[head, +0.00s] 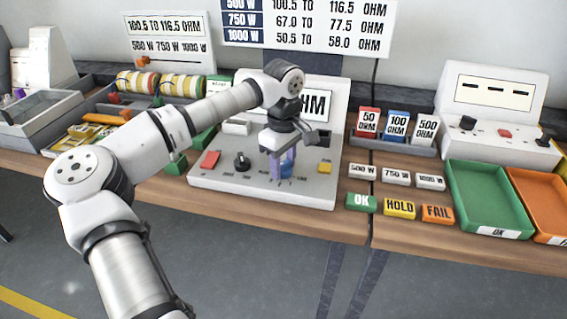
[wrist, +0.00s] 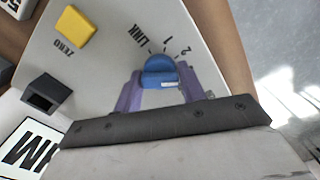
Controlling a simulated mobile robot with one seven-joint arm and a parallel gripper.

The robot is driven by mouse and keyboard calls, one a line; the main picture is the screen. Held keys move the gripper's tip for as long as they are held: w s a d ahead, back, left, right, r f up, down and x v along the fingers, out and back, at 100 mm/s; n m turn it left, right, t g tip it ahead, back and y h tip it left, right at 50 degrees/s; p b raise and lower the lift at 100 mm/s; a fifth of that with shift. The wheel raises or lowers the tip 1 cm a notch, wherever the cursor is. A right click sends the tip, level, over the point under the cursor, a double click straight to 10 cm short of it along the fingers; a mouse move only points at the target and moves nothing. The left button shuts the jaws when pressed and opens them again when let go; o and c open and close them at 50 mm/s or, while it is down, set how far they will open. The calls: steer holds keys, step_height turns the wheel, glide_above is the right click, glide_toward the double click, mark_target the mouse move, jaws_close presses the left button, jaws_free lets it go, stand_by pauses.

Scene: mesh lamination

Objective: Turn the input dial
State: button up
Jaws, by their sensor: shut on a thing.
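The input dial is a blue knob (wrist: 158,70) on the light grey panel of the meter (wrist: 100,62). In the wrist view it sits between the two purple fingers of my gripper (wrist: 158,88), which are shut on it. Marks reading LINK, 1 and 2 are printed around the knob. A white mark shows on the knob's near side; which label the knob points to I cannot tell. In the head view the blue knob (head: 287,170) is partly covered by my gripper (head: 281,166), which reaches down from above onto the panel.
On the meter panel are a yellow ZERO button (wrist: 75,25), a red button (head: 210,159), a black knob (head: 242,162) and a dark socket (wrist: 44,93). Right of the meter are white watt labels (head: 396,175), an OK block (head: 361,203) and a green tray (head: 455,195).

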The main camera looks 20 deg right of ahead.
mark_target(283, 163)
steer(key=shift+m, duration=0.5)
steer(key=o, duration=0.9)
step_height(283, 163, up, 14)
steer(key=shift+f+b, duration=0.1)
steer(key=shift+b, duration=0.5)
